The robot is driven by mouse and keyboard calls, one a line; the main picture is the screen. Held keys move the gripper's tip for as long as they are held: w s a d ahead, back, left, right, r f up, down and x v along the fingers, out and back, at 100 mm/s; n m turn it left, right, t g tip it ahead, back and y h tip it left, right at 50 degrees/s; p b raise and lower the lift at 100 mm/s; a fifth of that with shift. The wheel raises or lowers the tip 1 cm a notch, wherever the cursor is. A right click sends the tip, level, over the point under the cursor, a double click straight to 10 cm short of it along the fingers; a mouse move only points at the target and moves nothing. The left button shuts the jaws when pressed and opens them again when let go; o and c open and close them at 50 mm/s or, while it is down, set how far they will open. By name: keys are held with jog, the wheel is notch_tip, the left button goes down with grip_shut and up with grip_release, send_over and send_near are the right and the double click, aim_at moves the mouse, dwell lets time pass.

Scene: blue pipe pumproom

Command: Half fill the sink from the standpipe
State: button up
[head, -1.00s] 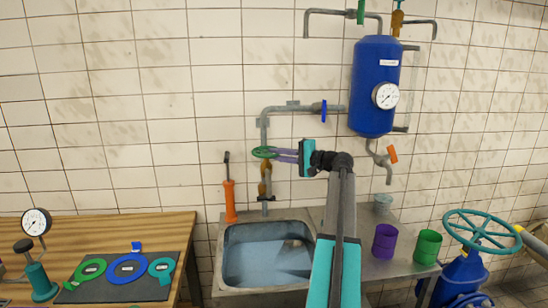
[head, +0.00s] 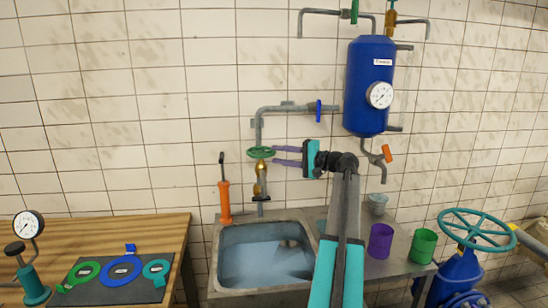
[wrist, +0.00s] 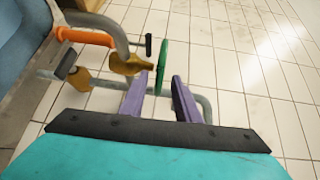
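The standpipe (head: 258,130) runs down the tiled wall to a brass valve with a green handwheel (head: 260,152) and a spout (head: 260,199) over the sink's back edge. The metal sink (head: 226,231) holds pale blue water (head: 262,263) with a whitish patch; I cannot tell its exact depth or whether a stream is falling. My gripper (head: 275,156) is open just right of the green handwheel. In the wrist view, its purple fingers (wrist: 161,80) are spread, with the wheel (wrist: 161,68) edge-on between and beyond their tips. I cannot tell whether they touch it.
A blue pipe valve (head: 319,111) and a blue tank (head: 368,85) are above right. An orange-handled tool (head: 224,202) stands left of the spout. A purple cup (head: 380,241) and green cup (head: 423,246) stand right of the sink. A wooden bench (head: 150,226) is at left.

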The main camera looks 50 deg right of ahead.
jog(key=b+v, duration=0.2)
jog(key=v, duration=0.8)
jog(key=shift+s, duration=0.3)
jog(key=shift+d, duration=0.1)
dwell(0.5)
